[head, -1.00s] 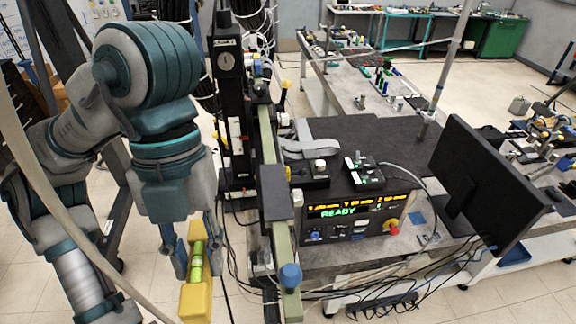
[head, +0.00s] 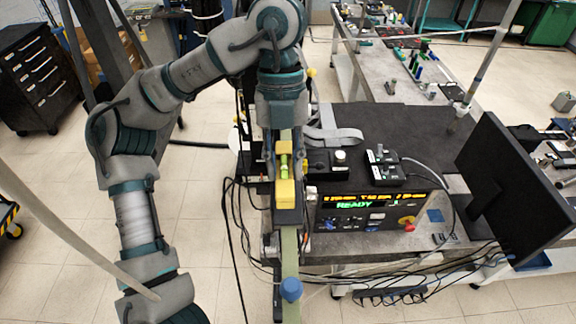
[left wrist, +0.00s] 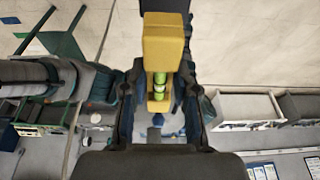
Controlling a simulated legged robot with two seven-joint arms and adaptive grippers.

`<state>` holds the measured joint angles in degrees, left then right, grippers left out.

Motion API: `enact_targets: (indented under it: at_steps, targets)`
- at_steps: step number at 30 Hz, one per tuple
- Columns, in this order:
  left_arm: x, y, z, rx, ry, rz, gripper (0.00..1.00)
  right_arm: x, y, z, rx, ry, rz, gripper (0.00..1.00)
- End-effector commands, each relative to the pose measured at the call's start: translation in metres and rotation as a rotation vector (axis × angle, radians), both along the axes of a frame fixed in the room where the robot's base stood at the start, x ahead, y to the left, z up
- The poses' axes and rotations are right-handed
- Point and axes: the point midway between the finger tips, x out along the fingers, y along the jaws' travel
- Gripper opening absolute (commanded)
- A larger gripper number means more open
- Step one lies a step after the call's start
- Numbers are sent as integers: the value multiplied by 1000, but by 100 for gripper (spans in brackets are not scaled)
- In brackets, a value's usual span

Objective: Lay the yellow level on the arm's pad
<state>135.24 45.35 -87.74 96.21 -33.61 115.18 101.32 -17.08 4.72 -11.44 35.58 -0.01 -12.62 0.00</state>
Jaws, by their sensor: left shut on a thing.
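The yellow level (head: 286,194) with its green vial is in my left gripper (head: 284,160), lengthwise along the green arm (head: 290,246). It also shows in the left wrist view (left wrist: 163,40), between the two fingers of my left gripper (left wrist: 158,104). The arm's dark pad (head: 288,215) shows just below the level's near end in the head view. The level is over the pad and hides much of it. I cannot tell whether they touch. My right gripper is in neither view.
A control box (head: 365,212) reading READY stands right of the arm on a bench. A monitor (head: 505,190) is farther right. A blue knob (head: 291,289) sits on the arm's near end. Loose cables hang around the bench's front. Open floor lies to the left.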

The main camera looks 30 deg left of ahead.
Motion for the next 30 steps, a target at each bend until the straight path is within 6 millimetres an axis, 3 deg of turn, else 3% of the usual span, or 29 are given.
enact_targets:
  at_steps: [3,11,19,20,22,30]
  targets:
    - [14,0,0,0,2,1,0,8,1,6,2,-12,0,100]
    - [13,1,-34,-2,4,-1,0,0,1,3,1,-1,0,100]
    - [12,1,-36,-2,0,1,0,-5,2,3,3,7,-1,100]
    - [12,1,-37,-2,0,1,33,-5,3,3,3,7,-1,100]
    - [12,1,-37,-2,0,1,51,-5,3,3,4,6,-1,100]
    - [12,1,-37,-1,1,1,54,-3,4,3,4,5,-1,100]
